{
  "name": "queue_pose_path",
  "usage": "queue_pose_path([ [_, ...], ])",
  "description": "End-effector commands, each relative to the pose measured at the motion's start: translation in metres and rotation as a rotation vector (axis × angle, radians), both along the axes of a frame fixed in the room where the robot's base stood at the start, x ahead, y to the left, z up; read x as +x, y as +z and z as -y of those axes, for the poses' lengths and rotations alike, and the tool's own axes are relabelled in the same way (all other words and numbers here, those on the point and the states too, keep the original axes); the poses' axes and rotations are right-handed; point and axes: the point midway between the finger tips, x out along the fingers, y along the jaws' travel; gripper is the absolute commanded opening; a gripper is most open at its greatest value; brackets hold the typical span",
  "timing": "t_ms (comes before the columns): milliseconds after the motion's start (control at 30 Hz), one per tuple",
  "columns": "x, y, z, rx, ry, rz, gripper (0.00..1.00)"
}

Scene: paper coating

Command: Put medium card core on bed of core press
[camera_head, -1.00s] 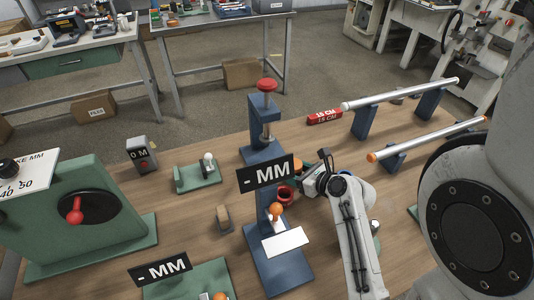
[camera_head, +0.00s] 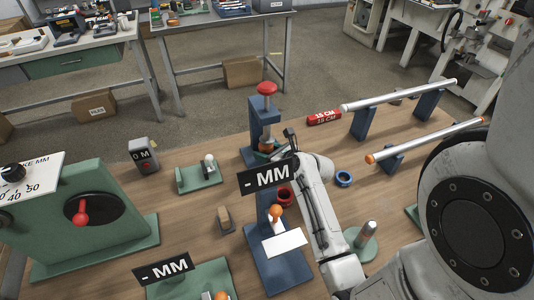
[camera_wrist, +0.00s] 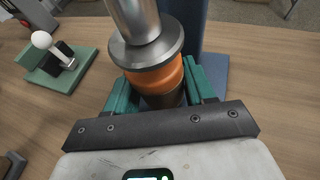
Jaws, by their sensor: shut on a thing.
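My gripper (camera_wrist: 157,86) is shut on an orange core (camera_wrist: 157,78), one teal finger on each side of it. The core is upright under the metal ram (camera_wrist: 140,20) of the blue core press (camera_wrist: 190,25), and the ram's wide grey disc overlaps its top in the wrist view. A dark round part shows below the core; whether the core touches the bed I cannot tell. In the head view the press (camera_head: 258,118) has a red knob (camera_head: 267,88) on top. There my gripper (camera_head: 268,149) reaches between ram and bed, partly hidden by a sign.
A green stand with a metal post (camera_head: 366,235) is near my arm. A green fixture with a white knob (camera_head: 208,162) is left of the press.

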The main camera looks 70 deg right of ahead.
Motion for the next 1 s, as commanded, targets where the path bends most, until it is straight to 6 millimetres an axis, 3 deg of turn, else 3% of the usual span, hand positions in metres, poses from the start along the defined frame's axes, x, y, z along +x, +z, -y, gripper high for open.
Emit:
queue_pose_path([
  [133,0.000,-0.010,0.001,0.001,-0.003,0.000,0.21],
  [567,0.000,-0.014,0.000,0.000,-0.001,0.000,0.21],
  [600,0.000,-0.015,0.000,0.000,-0.001,0.000,0.56],
  [833,0.000,-0.014,0.000,0.000,-0.001,0.000,0.78],
  [1000,0.000,-0.014,0.000,0.000,-0.001,0.000,0.80],
])
